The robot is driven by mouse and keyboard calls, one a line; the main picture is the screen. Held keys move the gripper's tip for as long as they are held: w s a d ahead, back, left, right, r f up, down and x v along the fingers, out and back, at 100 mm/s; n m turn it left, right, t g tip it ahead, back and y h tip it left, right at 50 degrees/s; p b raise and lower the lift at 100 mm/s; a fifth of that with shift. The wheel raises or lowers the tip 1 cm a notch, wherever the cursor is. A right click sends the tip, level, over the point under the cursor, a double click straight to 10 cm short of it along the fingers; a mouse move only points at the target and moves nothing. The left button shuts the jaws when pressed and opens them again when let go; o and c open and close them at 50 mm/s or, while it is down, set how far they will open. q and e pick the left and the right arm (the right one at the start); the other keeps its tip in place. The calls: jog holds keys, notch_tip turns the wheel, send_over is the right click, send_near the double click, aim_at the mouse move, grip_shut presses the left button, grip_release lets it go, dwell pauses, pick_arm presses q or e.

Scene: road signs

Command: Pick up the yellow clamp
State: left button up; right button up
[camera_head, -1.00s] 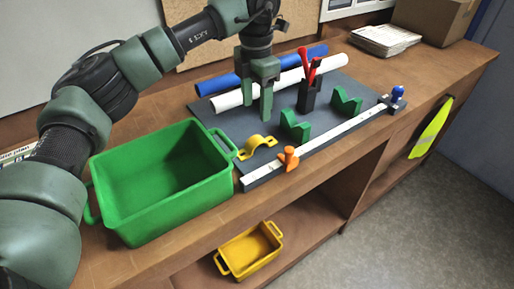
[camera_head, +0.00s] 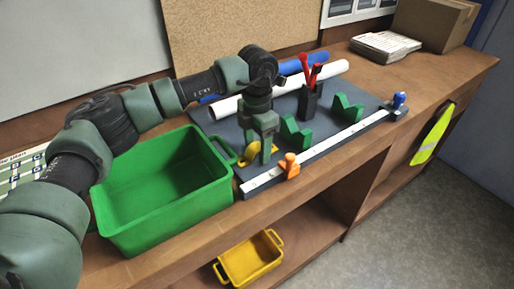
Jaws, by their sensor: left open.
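The yellow clamp (camera_head: 243,161) lies on the dark mat, just right of the green bin, and is partly hidden by my left gripper. My left gripper (camera_head: 259,155) points down over the clamp with its fingers open, one on each side or just in front of it. I cannot tell whether the fingers touch it. My right gripper is not in view.
A green bin (camera_head: 117,226) stands left of the clamp. Green V-shaped blocks (camera_head: 294,133), a white ruler (camera_head: 335,138) with an orange clip (camera_head: 290,168), a dark pen holder (camera_head: 309,103) and white tube (camera_head: 228,106) lie nearby. A yellow tray (camera_head: 250,262) is on the shelf below.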

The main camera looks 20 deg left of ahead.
pick_arm(q)
jog(key=shift+f, duration=0.15)
grip_shut()
jog(key=shift+w+r, duration=0.1)
jog(key=shift+r, duration=0.1)
